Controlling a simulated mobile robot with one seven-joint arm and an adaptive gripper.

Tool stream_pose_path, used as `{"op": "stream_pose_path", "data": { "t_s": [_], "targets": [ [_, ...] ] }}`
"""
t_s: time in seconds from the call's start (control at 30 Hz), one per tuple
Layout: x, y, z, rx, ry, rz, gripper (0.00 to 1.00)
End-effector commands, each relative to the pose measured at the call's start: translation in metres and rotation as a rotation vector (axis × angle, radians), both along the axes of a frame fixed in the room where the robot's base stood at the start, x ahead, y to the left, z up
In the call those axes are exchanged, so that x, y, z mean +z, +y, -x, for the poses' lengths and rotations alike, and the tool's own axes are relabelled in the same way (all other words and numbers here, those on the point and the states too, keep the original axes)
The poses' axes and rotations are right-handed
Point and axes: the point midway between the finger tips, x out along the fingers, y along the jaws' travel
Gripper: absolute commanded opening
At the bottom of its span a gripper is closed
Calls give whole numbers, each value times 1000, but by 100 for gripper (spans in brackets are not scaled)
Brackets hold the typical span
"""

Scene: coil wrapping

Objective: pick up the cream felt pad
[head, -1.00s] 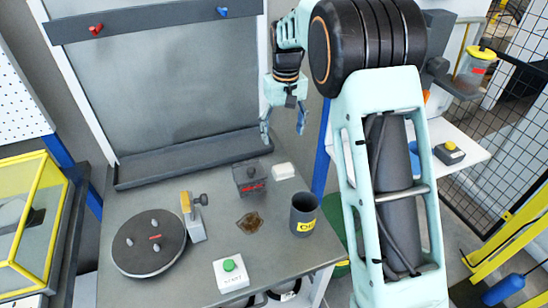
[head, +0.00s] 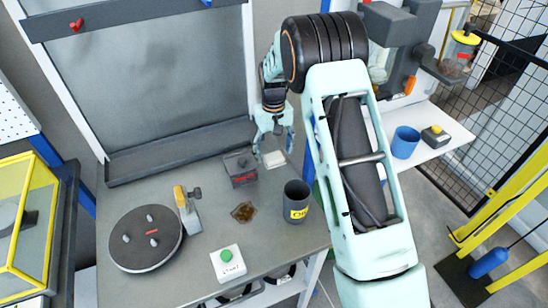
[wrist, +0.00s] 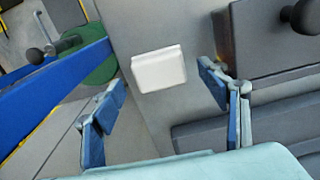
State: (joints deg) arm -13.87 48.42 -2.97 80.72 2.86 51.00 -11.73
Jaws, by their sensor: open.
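The cream felt pad (head: 274,159) is a small pale block lying flat near the back right edge of the grey workbench. In the wrist view the pad (wrist: 158,68) lies ahead of my fingers, within the gap between them sideways. My gripper (head: 273,147) is open, above the pad in the head view. In the wrist view my gripper (wrist: 163,82) shows two blue-padded fingers spread wide, with nothing between them touching the pad. How high the fingertips are above the pad is hard to tell.
A dark lidded box (head: 240,169) with a knob stands close left of the pad. A dark mug (head: 297,201) stands in front. A blue post (wrist: 60,88) rises beside the bench.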

Motion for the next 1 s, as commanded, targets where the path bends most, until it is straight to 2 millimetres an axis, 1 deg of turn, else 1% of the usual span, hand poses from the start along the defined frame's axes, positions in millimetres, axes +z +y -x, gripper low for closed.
{"op": "stream_pose_path", "data": {
  "t_s": [0.03, 0.1, 0.37, 0.73, 0.77, 1.0],
  "targets": [
    [-5, 0, 0, 1, 2, 1, 68],
    [-10, 0, 0, 1, 0, 0, 68],
    [-12, 1, 0, 1, -1, 0, 67],
    [-12, 1, 0, 1, -1, 0, 26],
    [-12, 1, 0, 1, -2, -1, 25],
    [-11, 1, 0, 1, -2, -1, 25]
  ]
}}
